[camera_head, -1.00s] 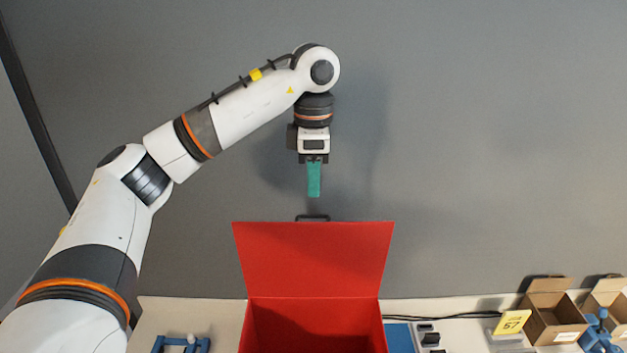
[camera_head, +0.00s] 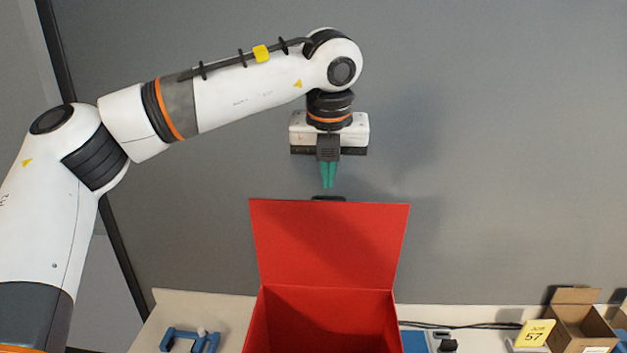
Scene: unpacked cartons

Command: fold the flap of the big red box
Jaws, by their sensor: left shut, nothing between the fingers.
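The big red box (camera_head: 325,318) stands on the table at the bottom middle, with its inside open toward me. Its red flap (camera_head: 330,243) stands up at the back edge, leaning slightly away. A dark handle-like piece (camera_head: 328,198) shows at the flap's top edge. My right gripper is not in view.
On the table (camera_head: 200,303), a blue clamp-like tool (camera_head: 190,340) lies left of the box. Right of it are a blue panel (camera_head: 415,342), dark cables, a yellow "57" card (camera_head: 535,333) and an open brown carton (camera_head: 580,325). A grey wall stands behind.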

